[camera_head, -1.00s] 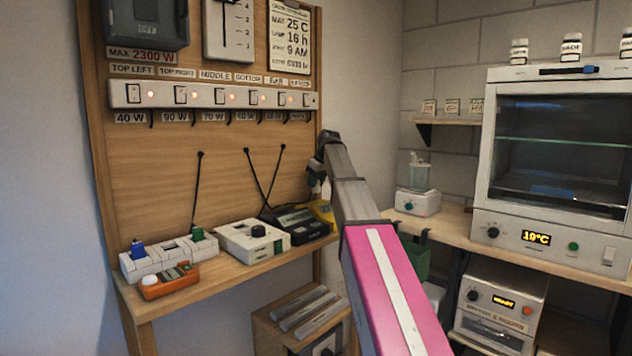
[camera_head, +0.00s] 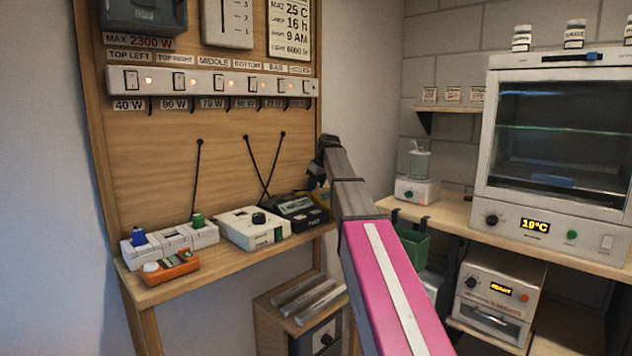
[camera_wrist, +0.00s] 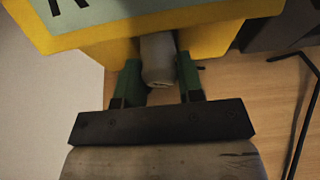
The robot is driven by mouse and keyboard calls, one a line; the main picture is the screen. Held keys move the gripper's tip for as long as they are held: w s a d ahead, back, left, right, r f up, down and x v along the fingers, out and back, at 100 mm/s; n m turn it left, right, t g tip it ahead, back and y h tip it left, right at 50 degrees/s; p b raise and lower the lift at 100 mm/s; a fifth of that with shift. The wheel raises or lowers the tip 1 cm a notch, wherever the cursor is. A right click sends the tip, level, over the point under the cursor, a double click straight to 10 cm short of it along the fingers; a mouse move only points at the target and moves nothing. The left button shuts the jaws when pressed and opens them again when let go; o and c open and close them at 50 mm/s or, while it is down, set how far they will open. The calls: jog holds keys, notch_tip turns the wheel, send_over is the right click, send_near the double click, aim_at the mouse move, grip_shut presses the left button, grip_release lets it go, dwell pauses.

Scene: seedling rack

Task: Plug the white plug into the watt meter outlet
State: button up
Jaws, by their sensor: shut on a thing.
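My gripper (camera_wrist: 158,62) has its two green fingers shut on a pale grey-white plug (camera_wrist: 157,58). The plug's far end meets or overlaps the side of a yellow device with a grey-green face (camera_wrist: 120,35). I cannot tell whether they touch. In the head view, my gripper (camera_head: 316,182) is small and dark, just above the right end of the wooden shelf, by the yellow device (camera_head: 318,198). An orange device with a small display and round white socket (camera_head: 170,268) lies at the shelf's left front; it looks like the watt meter.
A white power strip (camera_head: 172,238) with blue and green plugs stands behind the orange device. A white box with a black knob (camera_head: 250,230) and a black device (camera_head: 297,212) stand along the shelf. Black cables hang on the backboard. A green bin (camera_head: 408,246) hangs at right.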

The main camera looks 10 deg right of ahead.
jog(key=shift+f, duration=0.1)
jog(key=o, duration=1)
jog(key=v, duration=1)
jog(key=shift+s+r, duration=0.1)
jog(key=shift+r, duration=0.3)
